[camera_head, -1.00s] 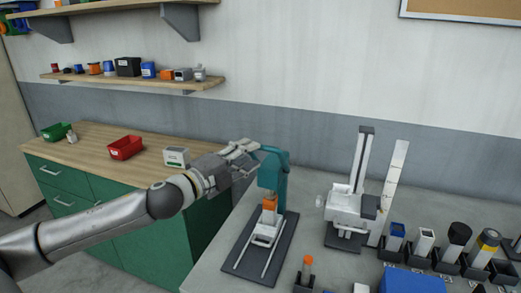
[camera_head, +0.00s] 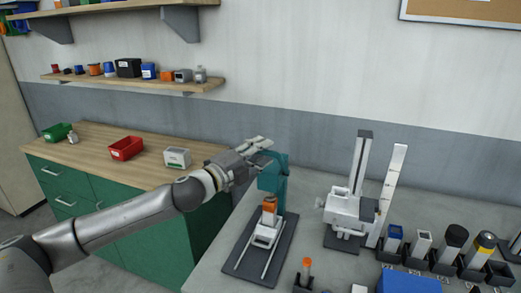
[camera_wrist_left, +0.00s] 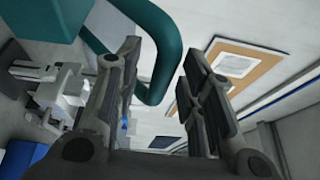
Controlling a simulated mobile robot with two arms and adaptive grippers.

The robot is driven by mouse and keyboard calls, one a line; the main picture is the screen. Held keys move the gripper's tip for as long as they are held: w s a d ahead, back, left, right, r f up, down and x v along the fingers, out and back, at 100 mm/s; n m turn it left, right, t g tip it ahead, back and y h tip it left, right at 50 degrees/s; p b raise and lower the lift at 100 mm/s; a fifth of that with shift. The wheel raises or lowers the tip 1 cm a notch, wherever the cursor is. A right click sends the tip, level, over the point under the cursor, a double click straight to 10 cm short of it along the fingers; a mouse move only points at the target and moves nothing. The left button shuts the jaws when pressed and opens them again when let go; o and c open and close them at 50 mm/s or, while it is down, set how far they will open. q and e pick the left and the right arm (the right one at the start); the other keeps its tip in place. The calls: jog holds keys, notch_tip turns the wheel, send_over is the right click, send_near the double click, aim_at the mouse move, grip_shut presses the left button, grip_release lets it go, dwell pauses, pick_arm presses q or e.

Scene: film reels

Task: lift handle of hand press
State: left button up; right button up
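The hand press (camera_head: 272,176) is teal, on a dark base plate, and stands on the grey worktop in the head view. My left gripper (camera_head: 262,148) is at the upper left of the press head, beside its handle. In the left wrist view, the bent teal handle (camera_wrist_left: 155,92) shows in the gap between the two spread fingers of my left gripper (camera_wrist_left: 163,55). The fingers are open and not closed on it. I cannot tell whether either finger touches the handle. In the head view the gripper partly hides the handle. My right gripper is not in view.
A white device with a tall column (camera_head: 350,208) stands right of the press. Several canisters in black holders (camera_head: 443,262) and a blue box (camera_head: 408,281) are at the lower right. A wooden counter with a red bin (camera_head: 126,149) is at the left.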

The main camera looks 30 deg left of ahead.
pick_arm(q)
jog(key=shift+w, duration=0.15)
grip_shut()
dwell(0.4)
